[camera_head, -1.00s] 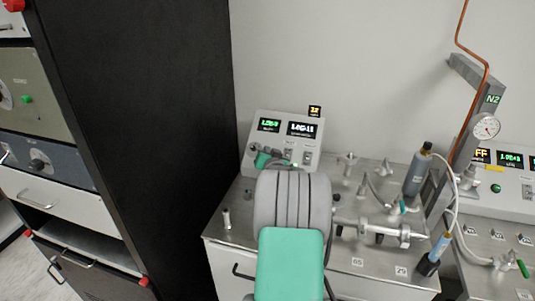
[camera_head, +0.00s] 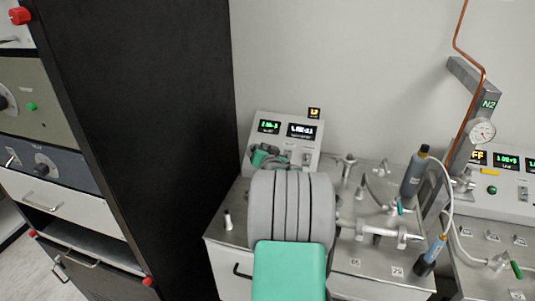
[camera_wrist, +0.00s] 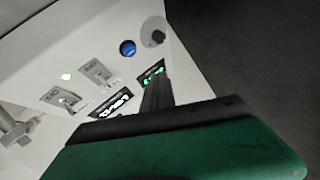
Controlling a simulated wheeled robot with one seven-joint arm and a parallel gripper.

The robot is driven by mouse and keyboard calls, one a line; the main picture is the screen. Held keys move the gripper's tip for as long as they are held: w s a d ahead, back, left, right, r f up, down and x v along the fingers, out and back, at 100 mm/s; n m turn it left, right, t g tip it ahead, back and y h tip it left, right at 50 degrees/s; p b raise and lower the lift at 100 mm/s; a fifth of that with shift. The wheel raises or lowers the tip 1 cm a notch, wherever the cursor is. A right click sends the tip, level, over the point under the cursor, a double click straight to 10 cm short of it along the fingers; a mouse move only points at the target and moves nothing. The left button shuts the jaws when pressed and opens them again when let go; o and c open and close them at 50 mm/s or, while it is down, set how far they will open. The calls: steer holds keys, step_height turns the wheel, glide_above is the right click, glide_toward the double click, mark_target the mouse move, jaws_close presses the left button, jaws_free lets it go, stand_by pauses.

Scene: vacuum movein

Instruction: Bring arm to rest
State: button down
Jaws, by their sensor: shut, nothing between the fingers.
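My arm reaches over the steel bench (camera_head: 228,240) in the head view, and its grey ridged joint hides part of the bench. My gripper (camera_head: 262,157) is partly hidden behind that joint, in front of the sloped control panel (camera_head: 256,142). In the wrist view, my gripper (camera_wrist: 157,94) shows as dark fingers close together, with nothing held. The fingers overlap the panel (camera_wrist: 85,45) in that picture; I cannot tell whether they touch it. The panel carries lit displays (camera_wrist: 115,103), toggle switches (camera_wrist: 97,72) and a blue button (camera_wrist: 127,48).
A tall black cabinet (camera_head: 165,120) stands at the left. Metal fittings (camera_head: 378,231), a grey bottle (camera_head: 415,172) and a hose-connected blue tube (camera_head: 432,252) are on the right of the bench. A gauge (camera_head: 482,131) is further right. The wall above the panel is clear.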

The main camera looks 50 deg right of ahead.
stand_by(0.6)
steer(key=w+a+r+n+g+y, duration=0.1)
steer(key=w+a+n+y, duration=0.15)
steer(key=a, duration=0.85)
steer(key=w+a+r+n+g+y, duration=0.1)
steer(key=a+n+y, duration=0.25)
steer(key=a, duration=0.85)
steer(key=s+a+f+n+g+y, duration=0.2)
steer(key=s+a+n+g, duration=0.4)
steer(key=s+a, duration=1.4)
steer(key=shift+s+a+f+y, duration=0.25)
steer(key=shift+a+f+y, duration=0.05)
steer(key=shift+a+y, duration=0.45)
